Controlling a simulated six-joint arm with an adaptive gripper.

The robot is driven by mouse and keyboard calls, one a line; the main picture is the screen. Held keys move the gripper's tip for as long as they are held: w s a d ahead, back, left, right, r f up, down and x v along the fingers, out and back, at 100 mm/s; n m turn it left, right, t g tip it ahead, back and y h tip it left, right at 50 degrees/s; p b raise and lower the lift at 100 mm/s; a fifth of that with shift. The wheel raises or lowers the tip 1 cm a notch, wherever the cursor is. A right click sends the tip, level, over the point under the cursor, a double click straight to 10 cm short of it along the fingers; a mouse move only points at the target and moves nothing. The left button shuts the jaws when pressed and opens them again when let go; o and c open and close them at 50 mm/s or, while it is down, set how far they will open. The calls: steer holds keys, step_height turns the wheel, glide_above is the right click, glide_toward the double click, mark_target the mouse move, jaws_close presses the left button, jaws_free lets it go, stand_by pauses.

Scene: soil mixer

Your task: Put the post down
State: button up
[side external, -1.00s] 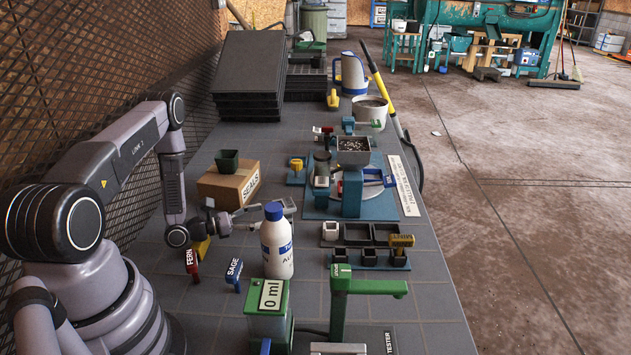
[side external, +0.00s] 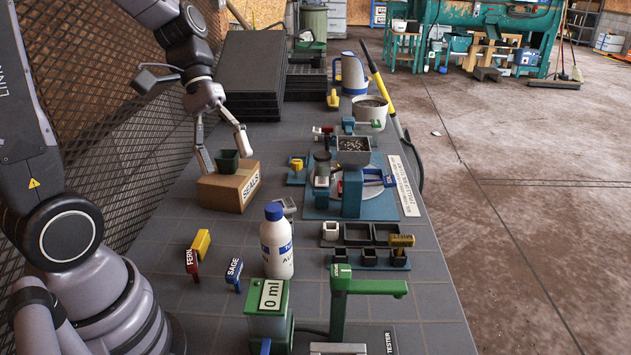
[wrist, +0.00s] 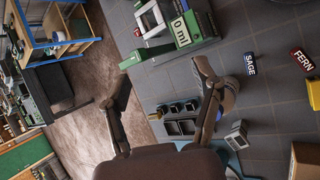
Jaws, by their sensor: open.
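No thing here is labelled as the post. A yellow block (side external: 202,242) stands on the grey bench by the red FERN tag (side external: 191,262); it also shows at the right edge of the wrist view (wrist: 312,91). My gripper (side external: 226,155) is open and raised. In the side view its fingers appear on both sides of the dark green pot (side external: 228,161) on the SEALS box (side external: 229,187). In the wrist view my gripper (wrist: 163,72) has its fingers wide apart with nothing held between them.
A blue SAGE tag (side external: 234,274) and a white bottle (side external: 277,245) stand near the yellow block. The green dispenser (side external: 268,310) and green tester arm (side external: 365,287) are at the front. Black trays (side external: 250,75) are stacked behind.

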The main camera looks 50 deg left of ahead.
steer(key=s+a+r+m+t+y, duration=0.4)
steer(key=s+r+m+t+y, duration=0.2)
steer(key=s+y, duration=0.1)
steer(key=shift+s+a+r, duration=0.2)
stand_by(1.1)
